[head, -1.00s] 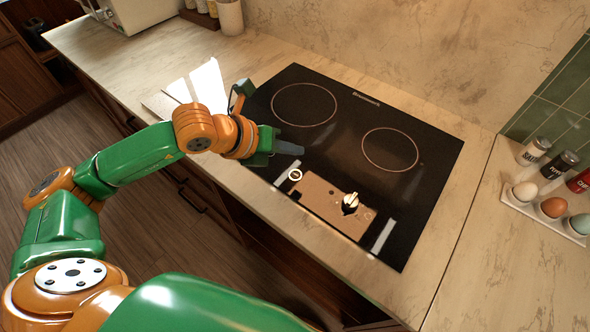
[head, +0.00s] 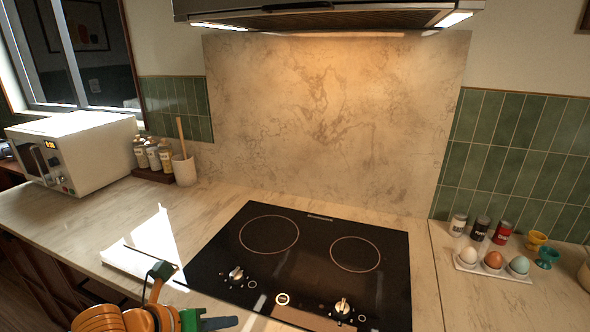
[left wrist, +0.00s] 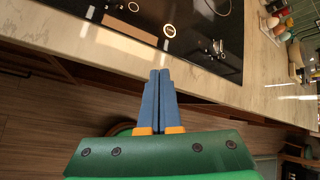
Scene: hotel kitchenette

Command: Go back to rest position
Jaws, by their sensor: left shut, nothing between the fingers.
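My left gripper (head: 222,323) is at the bottom of the head view, in front of the black cooktop (head: 345,262). In the left wrist view my left gripper (left wrist: 160,74) has its two blue fingers together with nothing between them. The fingers point toward the front edge of the counter and the cooktop (left wrist: 190,45). My right gripper is not in view.
A microwave (head: 90,150), spice jars (head: 152,155) and a utensil crock (head: 184,170) stand at the back left. An egg tray (head: 492,268), shakers (head: 480,229) and egg cups (head: 537,240) are at the right. A range hood (head: 330,14) hangs above.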

